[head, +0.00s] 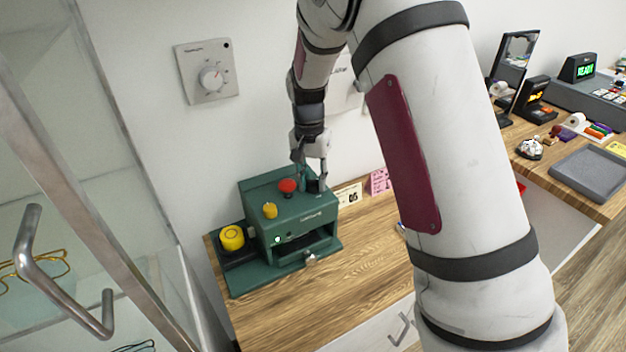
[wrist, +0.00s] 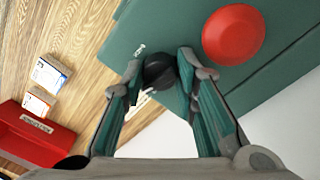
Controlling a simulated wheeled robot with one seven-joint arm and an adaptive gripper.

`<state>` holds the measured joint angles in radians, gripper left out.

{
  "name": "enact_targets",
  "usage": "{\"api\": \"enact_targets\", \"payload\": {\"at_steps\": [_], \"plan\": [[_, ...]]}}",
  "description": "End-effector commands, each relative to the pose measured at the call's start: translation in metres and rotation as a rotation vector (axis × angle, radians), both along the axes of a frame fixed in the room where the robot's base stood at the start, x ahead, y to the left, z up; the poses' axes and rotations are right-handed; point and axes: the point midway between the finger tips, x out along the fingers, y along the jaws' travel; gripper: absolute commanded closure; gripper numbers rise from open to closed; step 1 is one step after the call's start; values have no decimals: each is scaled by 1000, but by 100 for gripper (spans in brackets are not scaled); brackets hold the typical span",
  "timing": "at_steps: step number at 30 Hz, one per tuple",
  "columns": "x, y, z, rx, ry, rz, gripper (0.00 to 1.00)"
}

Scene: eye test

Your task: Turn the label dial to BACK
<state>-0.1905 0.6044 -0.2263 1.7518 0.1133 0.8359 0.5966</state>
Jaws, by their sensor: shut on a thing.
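The green machine (head: 300,214) stands on the wooden counter, with a red button (head: 287,186) on its top. In the wrist view a black dial (wrist: 160,71) sits on the machine's top, beside the red button (wrist: 233,35). My gripper (head: 312,184) reaches down onto the machine's top right part. In the wrist view its fingertips (wrist: 160,68) are on either side of the black dial, shut on it. Small white lettering shows next to the dial, but it is too small to read, and I cannot tell which mark the dial points at. The fingers hide part of the dial's surroundings.
A yellow knob (head: 270,210) and a yellow round part (head: 231,237) are on the machine's left. A wall thermostat (head: 208,72) hangs above. A glass cabinet door with a metal handle (head: 45,265) stands at left. A red box (wrist: 35,137) and cards (wrist: 50,74) lie beside the machine.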

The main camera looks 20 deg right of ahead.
Motion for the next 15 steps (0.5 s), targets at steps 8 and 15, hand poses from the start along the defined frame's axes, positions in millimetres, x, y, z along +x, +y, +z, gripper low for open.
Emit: {"api": "enact_targets", "payload": {"at_steps": [8, 15], "plan": [[0, 1, 0, -1, 1, -261, 100], [1, 1, 0, -1, 1, -490, 100]]}}
